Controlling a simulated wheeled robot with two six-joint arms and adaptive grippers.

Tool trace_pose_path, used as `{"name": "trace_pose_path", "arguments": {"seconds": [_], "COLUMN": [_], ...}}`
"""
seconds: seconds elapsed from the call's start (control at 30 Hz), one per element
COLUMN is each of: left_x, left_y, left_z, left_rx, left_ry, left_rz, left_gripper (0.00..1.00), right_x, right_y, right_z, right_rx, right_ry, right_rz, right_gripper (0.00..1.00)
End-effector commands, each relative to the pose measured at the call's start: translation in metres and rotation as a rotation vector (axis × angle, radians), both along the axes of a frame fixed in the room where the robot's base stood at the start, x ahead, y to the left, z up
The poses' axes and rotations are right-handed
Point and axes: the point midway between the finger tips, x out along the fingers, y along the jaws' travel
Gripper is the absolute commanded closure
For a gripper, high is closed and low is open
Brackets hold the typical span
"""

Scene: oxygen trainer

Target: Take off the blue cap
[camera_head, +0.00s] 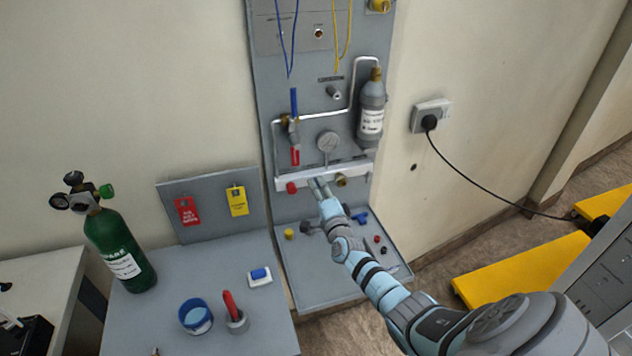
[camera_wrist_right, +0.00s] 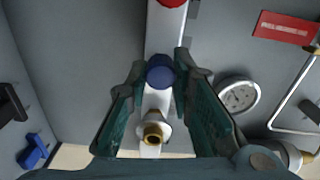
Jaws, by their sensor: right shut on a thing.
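The blue cap (camera_wrist_right: 160,71) is in the middle of the right wrist view, on or right at the white manifold bar (camera_wrist_right: 155,102). My right gripper (camera_wrist_right: 163,80) is shut on it, one finger on each side. I cannot tell whether the cap still sits on its port. In the head view my right gripper (camera_head: 319,185) reaches the manifold bar (camera_head: 362,168) on the wall panel, between a red cap (camera_head: 291,187) and a bare brass port (camera_head: 341,180). The blue cap is hidden there by the gripper. My left gripper is not in view.
Below, the panel's grey shelf (camera_head: 330,289) holds several small coloured parts. A green cylinder (camera_head: 119,252) stands on the left table.

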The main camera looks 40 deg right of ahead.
Motion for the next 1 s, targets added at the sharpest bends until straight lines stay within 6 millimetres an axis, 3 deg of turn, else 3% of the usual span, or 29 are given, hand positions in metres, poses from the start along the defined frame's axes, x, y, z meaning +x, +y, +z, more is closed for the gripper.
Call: {"name": "trace_pose_path", "arguments": {"seconds": [0.17,0.33,0.57,0.73,1.0], "left_x": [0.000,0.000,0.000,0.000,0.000], "left_y": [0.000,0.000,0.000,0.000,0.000], "left_z": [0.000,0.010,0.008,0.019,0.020], "left_rx": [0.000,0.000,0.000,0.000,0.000], "left_ry": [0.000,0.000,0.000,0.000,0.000], "left_rz": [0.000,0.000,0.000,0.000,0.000], "left_gripper": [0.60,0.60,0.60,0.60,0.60], "right_x": [0.001,0.001,0.001,0.001,0.001], "right_y": [0.000,0.000,0.000,0.000,0.000], "right_z": [0.003,0.005,0.003,0.005,0.004], "right_rx": [-0.005,-0.264,-0.288,-0.543,-0.610], "right_ry": [-0.006,0.085,0.091,0.181,0.204], "right_rz": [-0.001,0.000,-0.001,0.000,-0.001], "right_gripper": [1.00,1.00,1.00,1.00,1.00]}}
